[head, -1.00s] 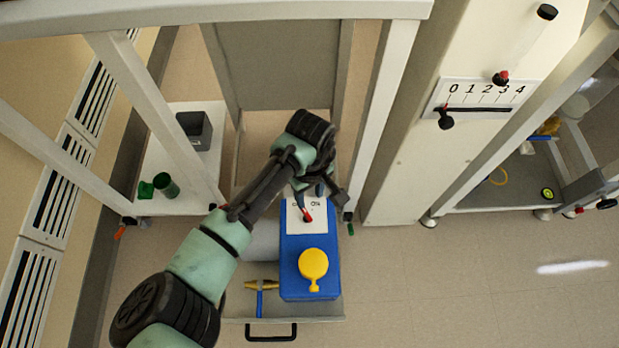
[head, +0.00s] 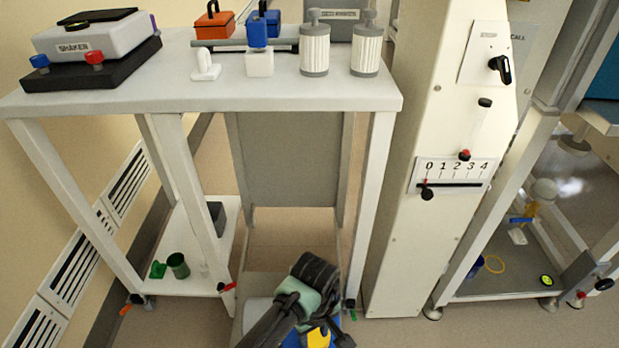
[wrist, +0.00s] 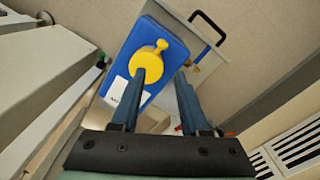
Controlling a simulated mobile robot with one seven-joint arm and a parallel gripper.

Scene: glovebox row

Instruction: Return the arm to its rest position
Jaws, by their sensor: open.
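My gripper (wrist: 158,85) is open in the wrist view, with its two dark blue fingers apart and nothing seen between them. Beyond the fingers is a blue box (wrist: 176,45) with a round yellow cap (wrist: 150,62) and a white label (wrist: 118,90). The left fingertip overlaps the cap in the picture; I cannot tell whether they touch. In the head view my arm is at the bottom edge, over the mostly hidden blue box, and the fingers are not clear.
The box sits in a drawer with a dark handle (wrist: 208,27). A white table (head: 200,88) stands above, with a shaker (head: 95,40) and two ribbed canisters (head: 315,48) on top. A column with a numbered slider (head: 452,180) stands to the right. Floor (head: 385,330) shows below it.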

